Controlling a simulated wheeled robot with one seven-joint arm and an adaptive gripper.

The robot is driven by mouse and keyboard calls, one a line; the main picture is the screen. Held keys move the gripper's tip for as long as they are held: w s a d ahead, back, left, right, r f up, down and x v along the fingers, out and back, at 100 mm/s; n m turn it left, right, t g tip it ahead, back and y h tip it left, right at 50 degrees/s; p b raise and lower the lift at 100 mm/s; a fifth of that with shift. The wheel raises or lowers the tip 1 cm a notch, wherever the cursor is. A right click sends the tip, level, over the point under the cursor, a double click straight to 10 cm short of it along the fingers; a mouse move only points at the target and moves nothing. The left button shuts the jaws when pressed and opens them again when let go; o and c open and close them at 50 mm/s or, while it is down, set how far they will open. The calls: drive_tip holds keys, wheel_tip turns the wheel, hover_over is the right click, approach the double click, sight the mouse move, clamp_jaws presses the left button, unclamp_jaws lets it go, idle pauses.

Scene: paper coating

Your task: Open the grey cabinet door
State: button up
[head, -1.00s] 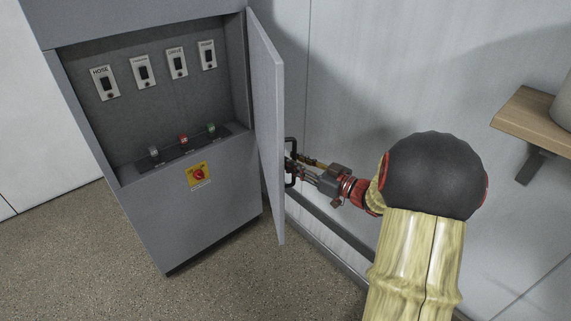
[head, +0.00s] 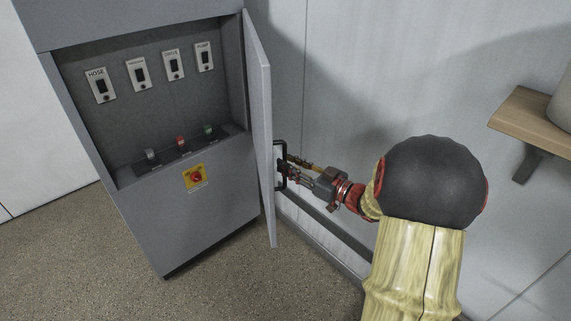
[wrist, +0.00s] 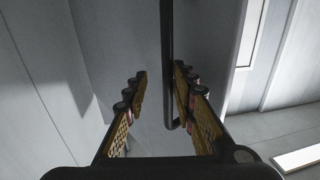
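The grey cabinet (head: 212,222) stands at the left in the head view, with its door (head: 259,130) swung wide open and seen nearly edge-on. The door's black bar handle (head: 277,147) is on the face turned toward the wall. My gripper (head: 286,170) is at this handle, reaching in from the right. In the wrist view my gripper (wrist: 158,92) has its fingers apart, with the handle (wrist: 167,50) between them, close to the right finger. A clear gap shows between the handle and the left finger.
Inside the cabinet are several labelled switches (head: 137,74) and small levers (head: 181,142). A red knob on a yellow plate (head: 195,177) is on its front. A wooden shelf (head: 535,118) juts from the wall at the right. Open floor (head: 90,255) lies in front.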

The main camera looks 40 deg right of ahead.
drive_tip(key=s+d+p, duration=0.1)
drive_tip(key=s+d, duration=0.3)
drive_tip(key=d, duration=0.1)
drive_tip(key=shift+s+d, duration=0.2)
drive_tip(key=shift+d, duration=0.15)
idle(0.4)
drive_tip(key=shift+p, duration=0.35)
drive_tip(key=shift+c, duration=0.4)
